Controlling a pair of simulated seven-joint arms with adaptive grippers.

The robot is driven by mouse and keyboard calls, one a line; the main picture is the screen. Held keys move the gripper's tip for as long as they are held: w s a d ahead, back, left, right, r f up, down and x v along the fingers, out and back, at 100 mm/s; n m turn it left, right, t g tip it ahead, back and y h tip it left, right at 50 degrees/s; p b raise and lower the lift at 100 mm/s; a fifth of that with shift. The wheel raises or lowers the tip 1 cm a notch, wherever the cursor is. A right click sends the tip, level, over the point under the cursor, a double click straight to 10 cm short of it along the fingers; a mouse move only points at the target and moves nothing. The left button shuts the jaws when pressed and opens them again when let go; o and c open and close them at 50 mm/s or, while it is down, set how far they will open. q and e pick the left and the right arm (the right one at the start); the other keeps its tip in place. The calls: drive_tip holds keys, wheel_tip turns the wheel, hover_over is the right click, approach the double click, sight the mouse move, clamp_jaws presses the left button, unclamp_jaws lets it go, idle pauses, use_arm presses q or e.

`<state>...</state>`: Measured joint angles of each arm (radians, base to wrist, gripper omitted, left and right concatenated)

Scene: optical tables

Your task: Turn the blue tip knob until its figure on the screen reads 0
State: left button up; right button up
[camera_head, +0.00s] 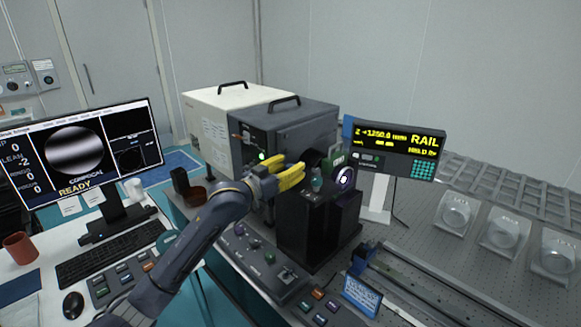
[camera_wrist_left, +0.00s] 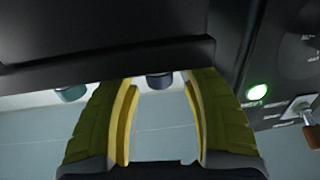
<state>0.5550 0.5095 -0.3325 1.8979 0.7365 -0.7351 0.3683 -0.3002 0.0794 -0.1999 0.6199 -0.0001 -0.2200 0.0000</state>
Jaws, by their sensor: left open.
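My left gripper (camera_head: 293,168) has yellow fingers and is open beside the dark instrument head, left of a teal-topped knob (camera_head: 316,182). In the left wrist view, a dark blue knob (camera_wrist_left: 158,81) shows below a black housing, in the gap between my open fingers (camera_wrist_left: 160,100); I cannot see contact. A teal knob (camera_wrist_left: 70,93) is outside the fingers, to the left. The screen (camera_head: 78,150) shows a striped round image and READY. My right gripper is not in view.
A dark grey instrument box (camera_head: 295,130) stands behind my gripper, and a black stand (camera_head: 305,235) in front. A RAIL display (camera_head: 395,145) stands to the right. A green lamp (camera_wrist_left: 257,92) and a toggle switch (camera_wrist_left: 300,107) are right of my fingers.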

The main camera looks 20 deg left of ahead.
use_arm(q)
drive_tip(key=shift+w+d, duration=0.1)
drive_tip(key=shift+w, duration=0.15)
drive_tip(key=shift+c, duration=0.5)
clamp_jaws()
drive_tip(key=shift+d, duration=0.1)
